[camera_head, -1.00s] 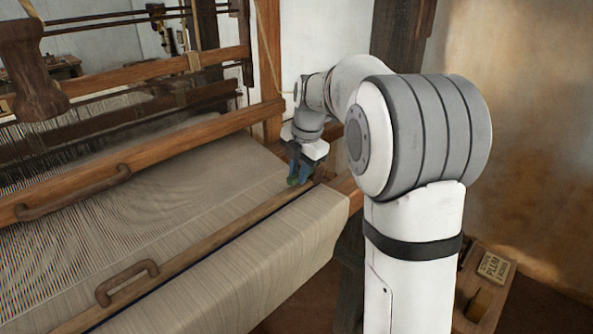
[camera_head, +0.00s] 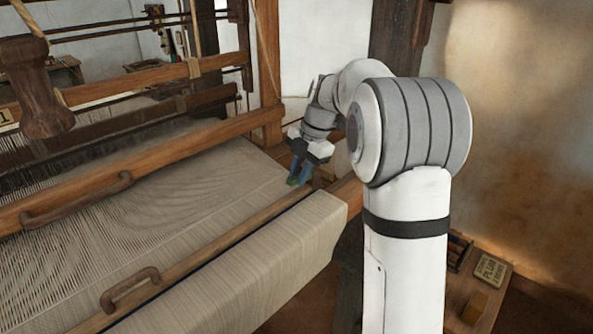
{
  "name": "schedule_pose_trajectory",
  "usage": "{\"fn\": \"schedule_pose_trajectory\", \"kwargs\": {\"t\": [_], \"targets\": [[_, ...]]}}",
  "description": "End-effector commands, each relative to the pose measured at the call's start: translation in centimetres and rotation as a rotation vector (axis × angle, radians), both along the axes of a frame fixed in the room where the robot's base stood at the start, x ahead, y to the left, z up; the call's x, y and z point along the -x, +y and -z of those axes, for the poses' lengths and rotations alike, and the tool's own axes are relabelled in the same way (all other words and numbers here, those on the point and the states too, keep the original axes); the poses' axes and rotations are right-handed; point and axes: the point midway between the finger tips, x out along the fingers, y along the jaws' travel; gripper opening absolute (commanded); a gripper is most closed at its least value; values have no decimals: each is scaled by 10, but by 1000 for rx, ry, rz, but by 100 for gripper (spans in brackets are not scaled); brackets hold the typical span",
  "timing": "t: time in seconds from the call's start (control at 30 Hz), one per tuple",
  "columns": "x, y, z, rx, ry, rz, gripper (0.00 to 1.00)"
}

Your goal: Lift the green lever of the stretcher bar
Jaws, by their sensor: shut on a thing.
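The stretcher bar (camera_head: 215,245) is a long wooden bar lying across the pale cloth (camera_head: 160,205), with a brown handle (camera_head: 130,290) near its lower left end. My gripper (camera_head: 297,182) is at the bar's far right end, pointing down, with its blue-grey fingers closed. A small patch of green shows at the fingertips, where the green lever (camera_head: 291,181) is mostly hidden by the fingers. The gripper is shut on the lever. How far the lever is raised cannot be told.
The wooden beater beam (camera_head: 150,160) with its handle crosses behind the bar. An upright loom post (camera_head: 268,70) stands behind my gripper. The cloth roll (camera_head: 250,260) lies in front.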

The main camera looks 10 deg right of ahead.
Motion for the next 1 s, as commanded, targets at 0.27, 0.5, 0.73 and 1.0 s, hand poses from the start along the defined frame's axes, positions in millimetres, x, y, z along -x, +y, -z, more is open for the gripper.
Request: {"fn": "schedule_pose_trajectory", "kwargs": {"t": [0.27, 0.5, 0.73, 1.0], "targets": [[-7, -10, -13, -208, 142, 2, 0], [-12, -18, -20, -367, 249, 0, 0], [-16, -24, -23, -476, 322, -1, 0], [-18, -27, -24, -537, 364, -1, 0]]}}
